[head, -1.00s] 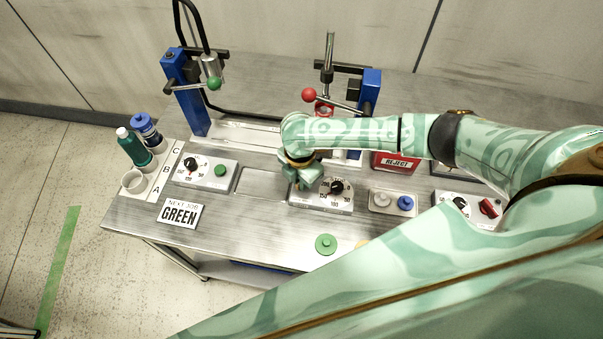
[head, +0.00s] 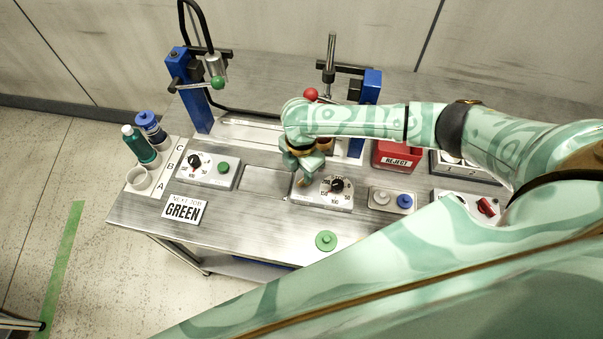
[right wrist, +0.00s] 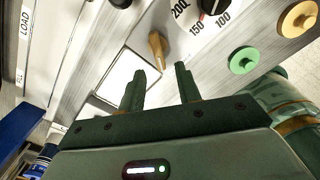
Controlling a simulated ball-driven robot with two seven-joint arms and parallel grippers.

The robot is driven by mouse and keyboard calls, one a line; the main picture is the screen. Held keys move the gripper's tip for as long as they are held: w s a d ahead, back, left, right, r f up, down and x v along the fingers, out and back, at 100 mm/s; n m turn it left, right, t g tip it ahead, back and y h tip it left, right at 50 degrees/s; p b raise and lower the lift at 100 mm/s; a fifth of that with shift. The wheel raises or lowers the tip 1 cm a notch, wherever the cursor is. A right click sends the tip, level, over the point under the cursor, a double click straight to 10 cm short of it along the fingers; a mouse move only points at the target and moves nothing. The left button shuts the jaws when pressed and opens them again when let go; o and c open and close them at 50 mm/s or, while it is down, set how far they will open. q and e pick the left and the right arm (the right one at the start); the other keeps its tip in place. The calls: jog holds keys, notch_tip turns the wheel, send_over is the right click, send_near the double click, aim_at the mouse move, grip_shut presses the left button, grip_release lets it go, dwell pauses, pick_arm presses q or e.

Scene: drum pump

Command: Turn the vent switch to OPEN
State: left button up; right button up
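A small tan-gold handle (right wrist: 157,48) stands at one end of the middle dial panel (head: 335,204). No label reading VENT or OPEN is legible, so I cannot tell for sure that this handle is the vent switch. It also shows in the head view (head: 303,182), just below my right gripper (head: 304,168). In the right wrist view my right gripper (right wrist: 160,76) is open, with two dark green fingers apart and nothing between them. The handle is just beyond the gap, apparently untouched. A red switch (head: 487,207) sits on the right-hand panel. My left gripper is not in view.
The black dial knob (head: 337,185) is close beside the handle. Green (head: 326,241) and blue (head: 404,201) buttons lie nearby. The red REJECT bin (head: 396,155) and blue press posts (head: 190,100) stand behind. A rack with bottles (head: 150,130) is at the left.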

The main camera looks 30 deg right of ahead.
aim_at(301, 180)
notch_tip(301, 180, up, 12)
jog(key=p, duration=0.3)
jog(key=shift+r, duration=0.15)
